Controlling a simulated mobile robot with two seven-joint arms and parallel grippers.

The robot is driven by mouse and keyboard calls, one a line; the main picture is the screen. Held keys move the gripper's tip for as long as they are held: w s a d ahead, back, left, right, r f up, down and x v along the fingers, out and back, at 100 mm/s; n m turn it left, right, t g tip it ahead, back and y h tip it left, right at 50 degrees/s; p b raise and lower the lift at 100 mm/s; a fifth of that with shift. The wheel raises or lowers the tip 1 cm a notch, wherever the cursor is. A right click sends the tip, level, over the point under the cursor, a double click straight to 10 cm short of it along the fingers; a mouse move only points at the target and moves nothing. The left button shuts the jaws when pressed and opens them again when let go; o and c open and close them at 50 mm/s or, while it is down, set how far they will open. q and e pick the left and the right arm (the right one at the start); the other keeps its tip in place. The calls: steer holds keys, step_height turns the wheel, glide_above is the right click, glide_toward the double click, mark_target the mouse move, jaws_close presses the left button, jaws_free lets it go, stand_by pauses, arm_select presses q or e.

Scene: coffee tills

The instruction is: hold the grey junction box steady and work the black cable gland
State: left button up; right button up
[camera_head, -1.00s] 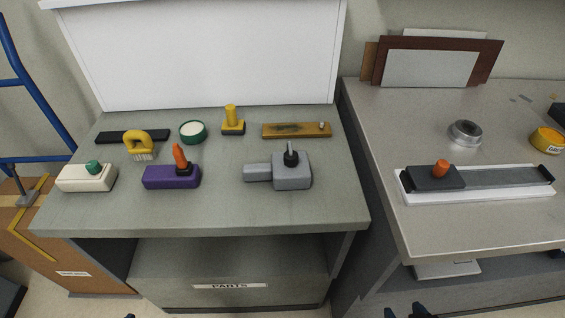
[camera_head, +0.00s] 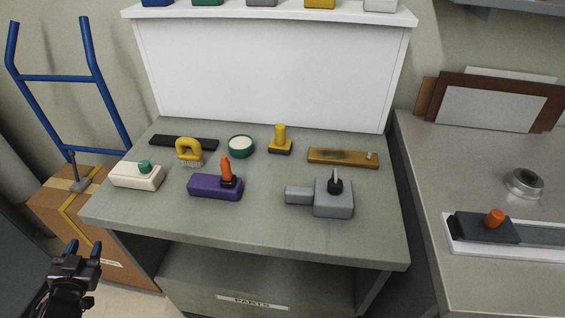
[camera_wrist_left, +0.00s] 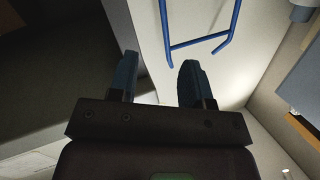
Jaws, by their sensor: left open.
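The grey junction box (camera_head: 333,204) sits on the grey workbench (camera_head: 260,235), right of the middle, with a narrower grey block sticking out of its left side. The black cable gland (camera_head: 335,184) stands upright on top of the box. My left gripper (camera_head: 85,246) is at the lower left in the head view, off the bench's left front side and well apart from the box. Its two fingers stand apart and empty, as the left wrist view (camera_wrist_left: 159,78) also shows. The box is not in the wrist view. My right gripper is not in view.
Near the box are a purple block (camera_head: 214,187) with an orange knob, a cream box (camera_head: 137,176), a yellow brush (camera_head: 189,152), a yellow-handled stamp (camera_head: 280,140) and a wooden board (camera_head: 342,157). A blue hand truck (camera_head: 66,78) and cardboard box (camera_head: 98,232) stand left.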

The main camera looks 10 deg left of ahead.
arm_select(q)
steer(key=w+a+r+t+y, duration=0.1)
steer(key=w+a+r+t, duration=0.15)
steer(key=a+r, duration=0.4)
steer(key=w+a+r+t+y, duration=0.1)
steer(key=w+a+r+t, duration=0.2)
steer(key=r, duration=0.7)
steer(key=w+a+r+t, duration=0.1)
steer(key=w+a+r, duration=0.2)
steer(key=a+r, duration=0.45)
steer(key=w+d+r+g+h, duration=0.1)
steer(key=w+d+r+h, duration=0.25)
steer(key=w+d, duration=0.7)
steer(key=w+d+r+g+h, duration=0.1)
steer(key=w+d+r+h, duration=0.3)
steer(key=w+d, duration=0.7)
steer(key=w+d+r+m+g+h, duration=0.25)
steer(key=d+m+h, duration=0.2)
steer(key=d, duration=1.15)
steer(key=m+g, duration=1.3)
steer(key=g, duration=0.5)
glide_above(294, 189)
steer(key=a, duration=0.2)
step_height(294, 189, down, 14)
steer(key=shift+a+x, duration=0.15)
steer(key=shift+x, duration=1.75)
steer(key=shift+a+x, duration=0.1)
steer(key=shift+x, duration=1.8)
steer(key=shift+f, duration=0.1)
jaws_close()
